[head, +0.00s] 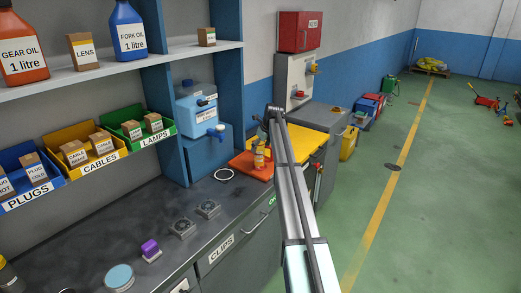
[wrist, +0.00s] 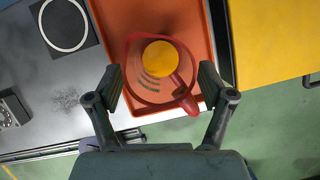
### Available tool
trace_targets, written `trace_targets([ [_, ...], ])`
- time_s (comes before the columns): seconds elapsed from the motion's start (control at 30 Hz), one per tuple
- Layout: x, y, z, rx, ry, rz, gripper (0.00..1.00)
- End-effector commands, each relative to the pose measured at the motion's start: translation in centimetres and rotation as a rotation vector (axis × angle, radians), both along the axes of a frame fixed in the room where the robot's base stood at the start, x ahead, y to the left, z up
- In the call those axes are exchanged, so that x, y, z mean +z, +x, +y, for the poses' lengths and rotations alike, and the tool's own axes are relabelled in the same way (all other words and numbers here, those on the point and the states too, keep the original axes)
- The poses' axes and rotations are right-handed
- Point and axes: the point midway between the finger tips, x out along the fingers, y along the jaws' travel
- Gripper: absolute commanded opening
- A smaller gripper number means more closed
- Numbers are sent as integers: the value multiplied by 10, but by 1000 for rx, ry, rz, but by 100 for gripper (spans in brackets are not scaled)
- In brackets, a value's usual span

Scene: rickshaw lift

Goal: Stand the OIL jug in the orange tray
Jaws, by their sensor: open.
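In the head view the jug (head: 259,158) is small and partly hidden by my arm, over the orange tray (head: 240,164) at the bench's far end. My gripper (wrist: 166,84) is open, its fingers apart on either side of the jug in the wrist view, with no clear contact.
A white ring (head: 224,175) lies on the dark bench left of the tray. A blue container (head: 197,104) with a tap stands behind it. A yellow surface (wrist: 275,40) adjoins the tray's right side. Bins of boxes line the wall, and the bench's middle holds small parts.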

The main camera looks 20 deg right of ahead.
Motion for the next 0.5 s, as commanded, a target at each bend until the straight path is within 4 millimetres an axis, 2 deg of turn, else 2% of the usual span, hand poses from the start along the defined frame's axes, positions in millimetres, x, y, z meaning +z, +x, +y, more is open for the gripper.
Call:
trace_targets([
  [0.5,83,-34,-11,-1,-1,-2,81],
])
